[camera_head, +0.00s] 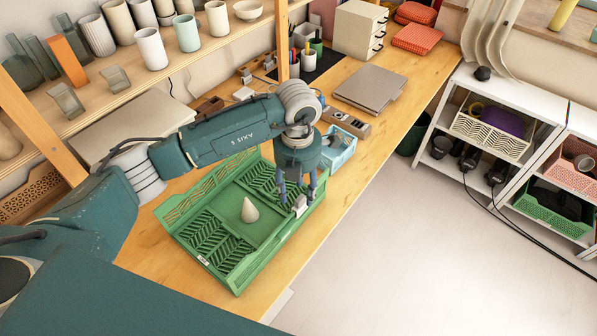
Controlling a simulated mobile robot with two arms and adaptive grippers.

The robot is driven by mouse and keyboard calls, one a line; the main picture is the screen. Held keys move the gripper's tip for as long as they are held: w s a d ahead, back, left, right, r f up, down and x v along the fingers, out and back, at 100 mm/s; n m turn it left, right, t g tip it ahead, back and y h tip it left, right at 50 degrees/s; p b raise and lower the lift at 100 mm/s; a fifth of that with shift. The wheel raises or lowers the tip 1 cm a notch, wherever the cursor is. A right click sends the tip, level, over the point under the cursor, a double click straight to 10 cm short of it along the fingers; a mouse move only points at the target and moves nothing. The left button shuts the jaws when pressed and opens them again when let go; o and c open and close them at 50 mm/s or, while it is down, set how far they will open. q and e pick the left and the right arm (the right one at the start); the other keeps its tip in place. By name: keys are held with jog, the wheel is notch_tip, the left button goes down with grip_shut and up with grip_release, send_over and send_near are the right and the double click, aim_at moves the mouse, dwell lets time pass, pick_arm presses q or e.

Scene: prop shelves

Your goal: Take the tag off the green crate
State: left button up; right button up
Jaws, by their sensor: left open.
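The green crate (222,268) lies on the wooden table, with openwork sides and a pale cone-shaped object (248,210) standing inside it. A small white tag (300,205) shows at the crate's right side wall. My left gripper (297,204) points down over that right side, open, with its fingers close to the tag. I cannot tell whether the fingers touch it. A smaller pale label (203,261) sits on the crate's front left rim. My right gripper is not in view.
Shelves with cups (151,48) line the back left. White shelving (489,125) with crates stands at right. The floor (400,240) between is clear.

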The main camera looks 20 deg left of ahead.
aim_at(298, 199)
pick_arm(q)
jog(key=f, duration=0.3)
jog(key=shift+w+p, duration=0.3)
jog(key=shift+p, duration=0.05)
notch_tip(298, 199, down, 2)
jog(key=shift+f, duration=0.1)
jog(key=c, duration=1.1)
grip_shut()
jog(key=shift+o, duration=2.2)
grip_release()
jog(key=c, duration=0.4)
grip_shut()
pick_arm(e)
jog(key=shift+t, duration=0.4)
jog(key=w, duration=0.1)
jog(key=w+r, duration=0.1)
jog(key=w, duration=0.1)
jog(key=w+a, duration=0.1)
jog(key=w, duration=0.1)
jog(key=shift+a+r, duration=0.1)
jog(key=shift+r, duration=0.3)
